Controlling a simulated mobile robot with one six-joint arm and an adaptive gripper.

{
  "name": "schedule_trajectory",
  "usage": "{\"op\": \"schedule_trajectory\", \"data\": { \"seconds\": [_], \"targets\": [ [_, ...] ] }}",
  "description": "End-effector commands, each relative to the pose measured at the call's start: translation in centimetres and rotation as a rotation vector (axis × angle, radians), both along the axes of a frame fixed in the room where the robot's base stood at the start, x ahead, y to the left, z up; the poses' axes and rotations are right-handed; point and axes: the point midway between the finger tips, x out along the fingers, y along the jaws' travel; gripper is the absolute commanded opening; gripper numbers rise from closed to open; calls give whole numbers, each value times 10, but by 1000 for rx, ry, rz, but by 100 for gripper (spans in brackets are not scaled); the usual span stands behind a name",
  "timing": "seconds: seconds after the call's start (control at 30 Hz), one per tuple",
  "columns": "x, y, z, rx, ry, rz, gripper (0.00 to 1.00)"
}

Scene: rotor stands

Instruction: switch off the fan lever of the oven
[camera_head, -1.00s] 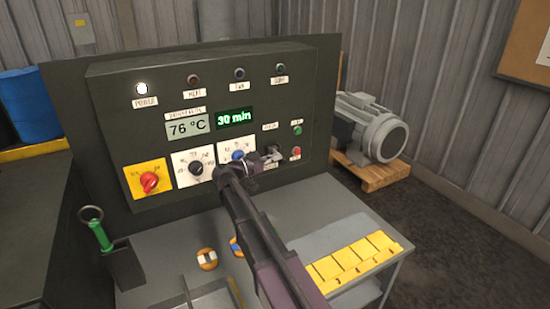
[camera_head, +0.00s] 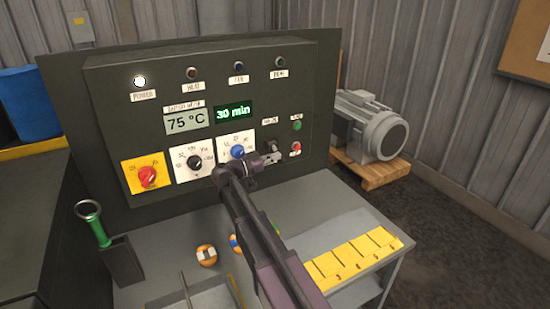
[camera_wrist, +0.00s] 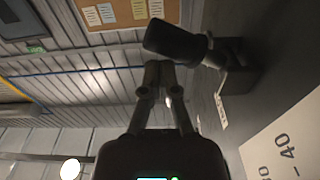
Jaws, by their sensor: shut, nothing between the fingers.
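The fan lever (camera_head: 273,146) is a small dark toggle on the right side of the oven's control panel (camera_head: 215,88). In the wrist view the lever (camera_wrist: 180,40) is a dark thick-ended stick reaching left from its base (camera_wrist: 240,68). My gripper (camera_head: 274,158) is shut and empty, just below the lever in the head view. In the wrist view my gripper's fingertips (camera_wrist: 160,72) lie right beside the lever; I cannot tell whether they touch. The fan lamp (camera_head: 239,66) looks dark blue and unlit. The power lamp (camera_head: 140,81) is lit white.
Green (camera_head: 297,126) and red (camera_head: 295,147) buttons sit right of the lever. A blue knob (camera_head: 237,153), black knob (camera_head: 194,162) and red switch (camera_head: 148,176) are to its left. A grey table (camera_head: 320,205) with a yellow strip (camera_head: 352,257) lies below.

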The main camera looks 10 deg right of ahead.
Motion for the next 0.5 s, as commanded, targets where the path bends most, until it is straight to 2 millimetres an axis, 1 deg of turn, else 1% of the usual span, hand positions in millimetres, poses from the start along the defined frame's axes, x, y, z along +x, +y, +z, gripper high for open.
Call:
{"op": "schedule_trajectory", "data": {
  "seconds": [0.27,0.5],
  "targets": [
    [-1,0,3,0,0,-1,0],
    [-6,2,15,0,0,-1,0]
  ]
}}
